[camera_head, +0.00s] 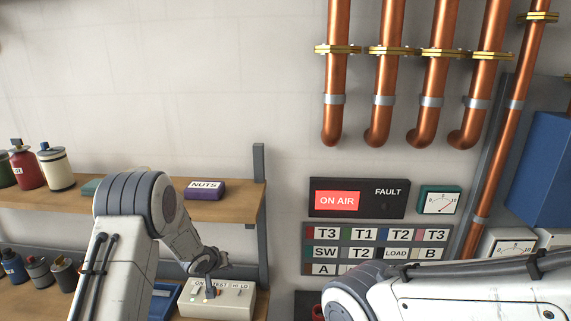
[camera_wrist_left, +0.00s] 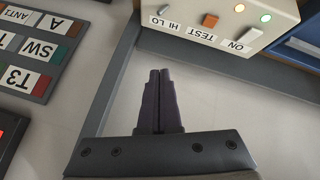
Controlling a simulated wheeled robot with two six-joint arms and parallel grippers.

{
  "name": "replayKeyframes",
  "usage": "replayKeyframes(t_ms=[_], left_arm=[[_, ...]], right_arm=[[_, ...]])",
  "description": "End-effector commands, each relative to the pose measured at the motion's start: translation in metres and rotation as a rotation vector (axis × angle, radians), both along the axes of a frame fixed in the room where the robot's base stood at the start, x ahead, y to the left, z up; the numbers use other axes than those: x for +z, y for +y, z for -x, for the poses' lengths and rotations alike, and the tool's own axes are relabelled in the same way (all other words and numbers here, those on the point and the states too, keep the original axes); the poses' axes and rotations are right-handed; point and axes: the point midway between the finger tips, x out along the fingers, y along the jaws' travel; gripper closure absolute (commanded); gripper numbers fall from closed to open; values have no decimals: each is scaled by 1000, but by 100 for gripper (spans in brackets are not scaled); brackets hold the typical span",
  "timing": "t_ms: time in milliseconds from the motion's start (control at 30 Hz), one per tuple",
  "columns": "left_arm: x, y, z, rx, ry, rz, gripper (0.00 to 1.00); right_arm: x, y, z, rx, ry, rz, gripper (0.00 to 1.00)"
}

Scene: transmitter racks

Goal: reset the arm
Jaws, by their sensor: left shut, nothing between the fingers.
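My left arm comes in from the left in the head view and bends down in front of the shelves. My left gripper (camera_head: 210,289) shows small and partly hidden there, in front of a beige test box (camera_head: 236,298) marked ON, TEST, HI LO. In the left wrist view the gripper's two dark fingers (camera_wrist_left: 160,73) are together and empty. The beige test box (camera_wrist_left: 222,32) is beyond them at the top right, apart from them. My right arm crosses the lower right of the head view; its gripper does not show.
A label panel (camera_head: 376,251) with T3, T1, SW and other tags is on the wall, below a lit ON AIR sign (camera_head: 338,201). Copper pipes (camera_head: 384,75) run down the wall. The wooden shelf (camera_head: 235,203) carries cans and a purple NUTS box (camera_head: 205,189).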

Motion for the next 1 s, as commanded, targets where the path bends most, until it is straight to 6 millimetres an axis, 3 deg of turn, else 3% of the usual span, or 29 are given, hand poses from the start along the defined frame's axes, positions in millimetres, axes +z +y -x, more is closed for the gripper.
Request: replayKeyframes(t_ms=[33, 167, 267, 400, 600, 700, 833, 1000], left_arm=[[5, -25, 12, -39, 10, -60, 100], [28, -71, 62, -130, 77, -192, 100], [39, -103, 115, -219, 146, -267, 100], [42, -137, 208, -380, 259, -341, 100], [30, -157, 345, -662, 420, -377, 100], [24, -156, 393, -776, 477, -377, 100], [20, -155, 429, -866, 521, -371, 100], [21, -154, 439, -894, 536, -369, 100]], right_arm=[[-23, 0, 0, 0, 0, 0, 47], [-50, 0, 0, -1, 0, 0, 47], [-69, 0, 0, -1, 0, 0, 47], [-97, 0, 0, -2, 0, 0, 47], [-130, 0, 0, -3, 0, 0, 47], [-140, 0, 0, -3, 0, 0, 47], [-145, 0, 0, -3, 0, 0, 47], [-144, 0, 0, -3, 0, 0, 47]])
